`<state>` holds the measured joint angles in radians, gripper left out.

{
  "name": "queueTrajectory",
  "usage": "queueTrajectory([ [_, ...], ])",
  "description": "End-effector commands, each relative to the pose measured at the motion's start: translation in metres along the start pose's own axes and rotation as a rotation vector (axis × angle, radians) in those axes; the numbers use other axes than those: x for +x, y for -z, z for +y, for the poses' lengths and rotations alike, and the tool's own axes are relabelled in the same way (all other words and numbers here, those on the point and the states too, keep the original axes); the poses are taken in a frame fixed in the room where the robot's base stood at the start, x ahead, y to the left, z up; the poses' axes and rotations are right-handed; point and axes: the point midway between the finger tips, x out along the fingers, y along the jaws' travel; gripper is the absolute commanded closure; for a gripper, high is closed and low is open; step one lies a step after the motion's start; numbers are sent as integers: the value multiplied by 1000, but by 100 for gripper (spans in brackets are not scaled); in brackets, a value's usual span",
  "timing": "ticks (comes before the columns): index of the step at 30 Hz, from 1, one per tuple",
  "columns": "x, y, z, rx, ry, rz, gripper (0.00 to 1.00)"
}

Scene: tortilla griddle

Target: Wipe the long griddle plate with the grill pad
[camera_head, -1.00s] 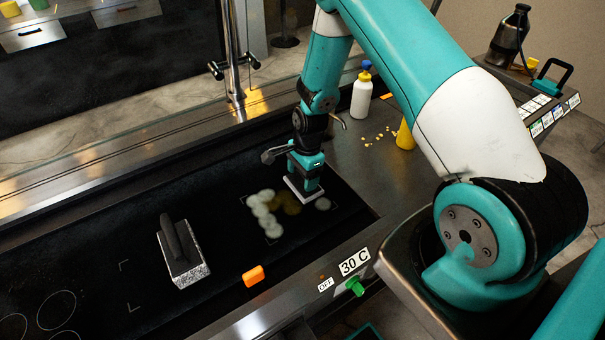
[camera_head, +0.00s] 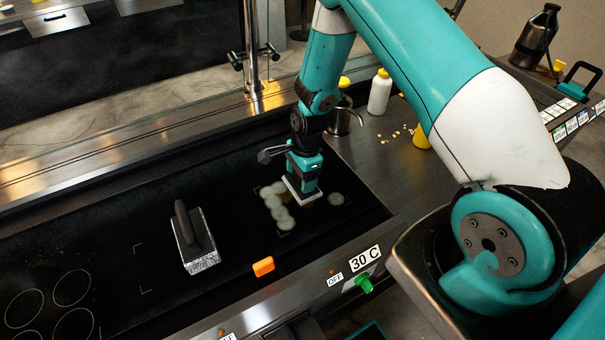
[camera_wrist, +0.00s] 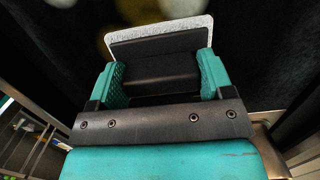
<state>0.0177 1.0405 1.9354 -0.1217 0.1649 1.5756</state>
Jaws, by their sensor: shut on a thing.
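My gripper (camera_head: 304,172) is shut on the black holder of the grill pad (camera_head: 301,190), whose pale pad faces down at the griddle. In the wrist view, the teal fingers of my gripper (camera_wrist: 160,72) clasp the black block, and the pad's pale edge (camera_wrist: 180,24) shows beyond it. The long griddle plate (camera_head: 110,225) is dark. The pad hides part of a dull yellow patch. Whether it touches the plate is hard to tell.
A grey block with a black handle (camera_head: 197,248) stands on the plate to the left. An orange block (camera_head: 263,266) sits at the front edge, near a green knob (camera_head: 364,284). A white bottle (camera_head: 379,92) and yellow crumbs stand behind right. A metal post (camera_head: 252,60) rises at the back.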

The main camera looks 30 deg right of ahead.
Motion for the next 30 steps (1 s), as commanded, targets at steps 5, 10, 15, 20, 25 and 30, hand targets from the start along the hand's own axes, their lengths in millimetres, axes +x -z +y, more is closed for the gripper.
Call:
queueTrajectory([
  [5,4,-14,2,-6,-6,-3,52],
  [10,5,-33,2,-6,-6,-3,52],
  [15,6,-47,2,-4,-5,-3,52],
  [20,6,-51,2,-2,-4,-2,52],
  [25,5,-50,1,-1,-3,-2,52],
  [30,6,-54,0,-2,-2,-1,52],
])
